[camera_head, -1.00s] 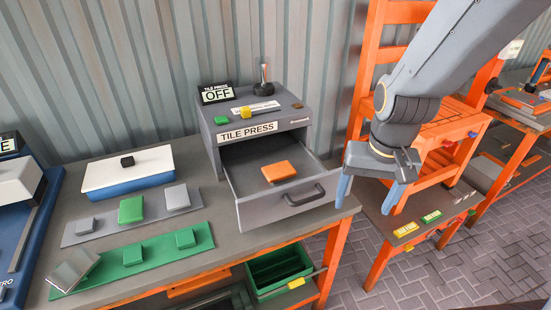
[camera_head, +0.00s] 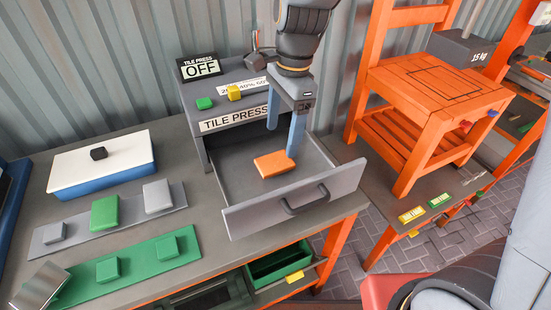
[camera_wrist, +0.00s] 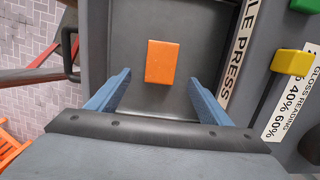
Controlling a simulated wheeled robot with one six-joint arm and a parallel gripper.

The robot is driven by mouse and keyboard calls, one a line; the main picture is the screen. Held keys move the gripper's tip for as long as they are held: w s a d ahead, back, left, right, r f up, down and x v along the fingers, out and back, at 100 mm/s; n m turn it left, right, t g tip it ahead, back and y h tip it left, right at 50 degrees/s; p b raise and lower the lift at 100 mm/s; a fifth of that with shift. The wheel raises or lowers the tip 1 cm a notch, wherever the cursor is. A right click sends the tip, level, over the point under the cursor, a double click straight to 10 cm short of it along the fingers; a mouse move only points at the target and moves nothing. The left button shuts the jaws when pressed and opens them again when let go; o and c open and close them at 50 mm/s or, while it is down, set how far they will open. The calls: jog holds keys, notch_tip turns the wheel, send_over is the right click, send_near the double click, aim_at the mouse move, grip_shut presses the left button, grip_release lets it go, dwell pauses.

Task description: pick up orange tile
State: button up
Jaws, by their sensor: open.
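The orange tile (camera_head: 274,164) lies flat in the open drawer (camera_head: 240,190) of the tile press. In the head view my gripper (camera_head: 284,140) points down over the drawer, with one blue finger just behind the tile's right end. In the wrist view the orange tile (camera_wrist: 160,62) shows whole, between and beyond the two blue fingers of my gripper (camera_wrist: 157,85). The fingers are spread wide and hold nothing. I cannot tell their exact height above the drawer floor.
The tile press body (camera_head: 235,105) stands behind the drawer, its display reading OFF. The drawer's front wall and handle (camera_head: 304,202) face the room. Green and grey blocks lie on strips (camera_head: 150,259) at the left.

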aim_at(275, 162)
jog(key=f, duration=0.2)
jog(key=a+f+p, duration=0.1)
jog(key=f, duration=0.1)
jog(key=f+p, duration=0.1)
jog(key=f, duration=0.1)
jog(key=shift+s+a, duration=0.15)
jog(key=shift+s, duration=0.1)
jog(key=shift+f, duration=0.75)
jog(key=c, duration=1.2)
jog(key=shift+o, duration=0.2)
